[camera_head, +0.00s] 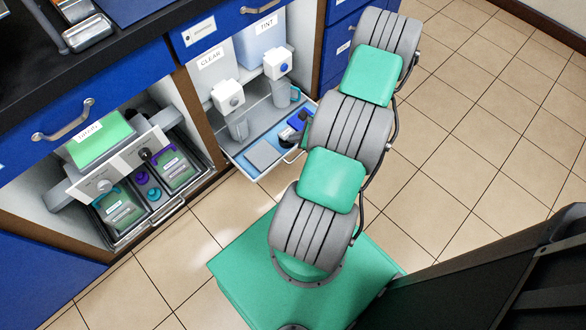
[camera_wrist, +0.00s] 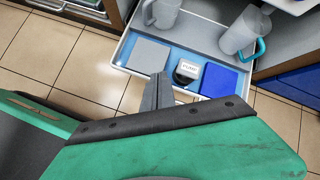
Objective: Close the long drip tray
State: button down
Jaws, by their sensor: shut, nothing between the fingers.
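The long drip tray (camera_head: 245,168) stands pulled out of the cabinet bay below the CLEAR and TINT dispensers, its front over the floor. In the wrist view the tray (camera_wrist: 121,52) has a white rim and a blue floor. It holds a grey square pad (camera_wrist: 150,54), a black-capped item with a white label (camera_wrist: 187,70) and a blue block (camera_wrist: 219,80). Grey vessels stand farther back. My gripper (camera_wrist: 160,80) is shut and empty, its fingertips overlapping the tray's front edge in the picture; I cannot tell whether they touch. In the head view my arm hides the gripper and the tray's right part.
A clear jug (camera_head: 237,128) and a blue-handled jug (camera_head: 283,94) stand under the dispensers. The left bay has another pulled-out tray (camera_head: 160,218) with green-labelled containers and a white front panel above it. Tiled floor (camera_head: 480,110) is open to the right.

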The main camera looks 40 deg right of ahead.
jog(key=s+d+f+m+t+h+b, duration=0.1)
jog(key=s+d+f+m+b, duration=0.2)
jog(key=f+m, duration=0.65)
jog(key=w+f+n+b, duration=0.1)
jog(key=w+f, duration=0.1)
jog(key=f, duration=0.1)
jog(key=w+a+f+n+b, duration=0.1)
jog(key=f, duration=0.2)
jog(key=w+f+n+b, duration=0.1)
jog(key=w+f, duration=0.1)
jog(key=shift+w+a+f, duration=0.15)
jog(key=shift+w+f, duration=0.15)
jog(key=shift+f, duration=0.1)
jog(key=shift+w, duration=0.1)
